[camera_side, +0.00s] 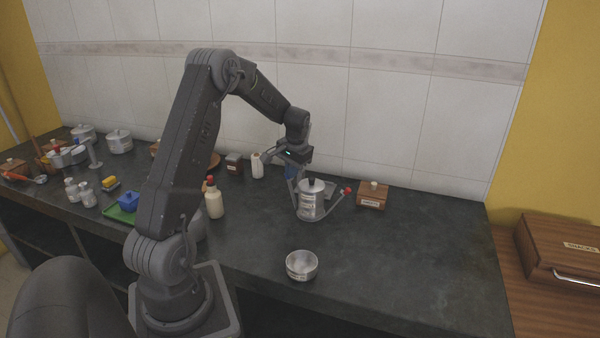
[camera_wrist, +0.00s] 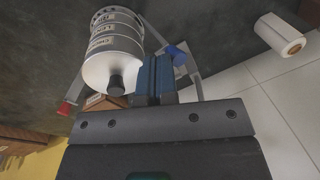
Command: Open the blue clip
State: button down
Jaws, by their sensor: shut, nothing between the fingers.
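A steel canister (camera_side: 310,203) with a black lid knob stands upright on the dark counter; it also shows in the wrist view (camera_wrist: 112,50). The blue clip (camera_wrist: 177,55) is beside the canister, near a grey bar; in the side view it is largely hidden near my gripper. A red-tipped clip (camera_side: 347,191) sticks outward on the canister's right; its red end shows in the wrist view (camera_wrist: 64,108). My gripper (camera_wrist: 155,62) is shut and empty, its fingertips close beside the blue clip. I cannot tell whether they touch it.
A small wooden box (camera_side: 372,195) stands right of the canister, and a round metal bowl (camera_side: 301,265) in front. A white roll (camera_side: 257,166) and a cream bottle (camera_side: 214,202) stand to the left. The counter's right part is clear. The tiled wall is close behind.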

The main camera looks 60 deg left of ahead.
jog(key=shift+s+a+f, duration=0.2)
jog(key=shift+s+a, duration=0.45)
jog(key=shift+s+a+f, duration=0.15)
jog(key=shift+s+a, duration=0.45)
jog(key=shift+a, duration=0.05)
jog(key=shift+w+d+f, duration=0.1)
jog(key=shift+w+d, duration=0.45)
notch_tip(320, 180, up, 9)
jog(key=s, duration=0.2)
jog(key=w+d+r+m+t, duration=0.1)
jog(key=w+d+r, duration=0.1)
jog(key=d+r, duration=0.6)
jog(key=s+d+r+m+t, duration=0.15)
jog(key=s+d, duration=0.25)
jog(key=d, duration=0.7)
jog(key=s+d+r+m+t, duration=0.15)
jog(key=s+d, duration=0.25)
jog(key=d, duration=0.8)
jog(key=s+d+f+m+t+h, duration=0.1)
jog(key=s+d+f+t+h, duration=0.1)
jog(key=s+d, duration=0.4)
jog(key=shift+s+d, duration=0.3)
jog(key=shift+s, duration=0.45)
